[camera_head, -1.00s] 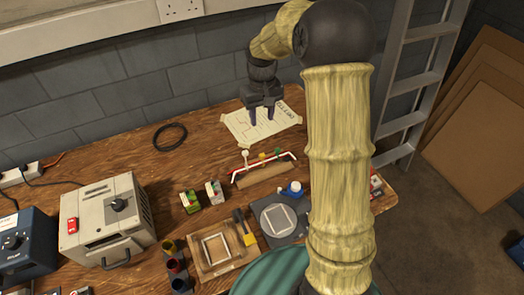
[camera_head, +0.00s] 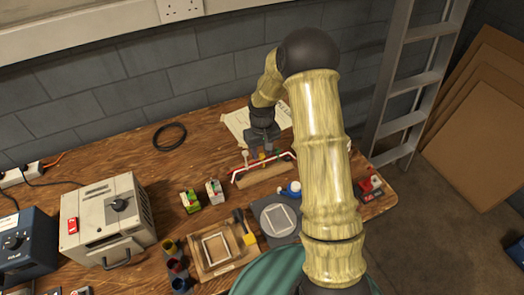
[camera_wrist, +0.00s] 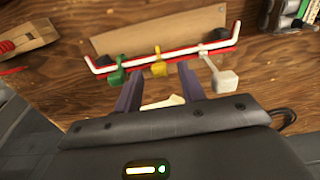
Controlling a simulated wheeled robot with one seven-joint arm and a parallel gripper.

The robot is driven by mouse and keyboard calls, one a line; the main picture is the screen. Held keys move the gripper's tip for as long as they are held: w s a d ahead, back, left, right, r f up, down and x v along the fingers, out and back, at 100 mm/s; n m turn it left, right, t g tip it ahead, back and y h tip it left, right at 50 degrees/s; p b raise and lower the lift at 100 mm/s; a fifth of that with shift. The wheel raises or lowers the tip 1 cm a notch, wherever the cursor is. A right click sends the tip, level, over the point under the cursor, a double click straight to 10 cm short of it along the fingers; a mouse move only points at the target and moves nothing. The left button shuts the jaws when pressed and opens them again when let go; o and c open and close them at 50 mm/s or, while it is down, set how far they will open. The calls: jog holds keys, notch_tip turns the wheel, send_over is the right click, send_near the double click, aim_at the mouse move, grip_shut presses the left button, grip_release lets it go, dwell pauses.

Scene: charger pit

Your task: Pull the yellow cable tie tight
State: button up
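The yellow cable tie (camera_wrist: 158,64) is around a red and white cable bundle (camera_wrist: 200,50), between a green tie (camera_wrist: 118,75) and a white tie (camera_wrist: 222,80). In the head view the yellow tie (camera_head: 262,156) shows small, just below my gripper. My gripper (camera_wrist: 160,84) is open; its two dark fingers point at the bundle, with the yellow tie's head just past the gap between the tips. It also shows in the head view (camera_head: 264,143). A pale strip (camera_wrist: 168,102) lies between the fingers; I cannot tell what it is.
A wooden board (camera_wrist: 165,35) lies along the bundle. A paper sheet (camera_head: 235,122) lies behind my gripper. Small boxes (camera_head: 190,201), a blue and white item (camera_head: 291,188) and a wooden frame (camera_head: 210,262) stand nearer. A grey device (camera_head: 105,215) is at left. Bare bench lies around the black cable ring (camera_head: 169,137).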

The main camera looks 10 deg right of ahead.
aim_at(262, 155)
jog(key=shift+f, duration=0.3)
grip_shut()
jog(key=shift+r+p, duration=1.5)
jog(key=shift+r, duration=0.85)
grip_release()
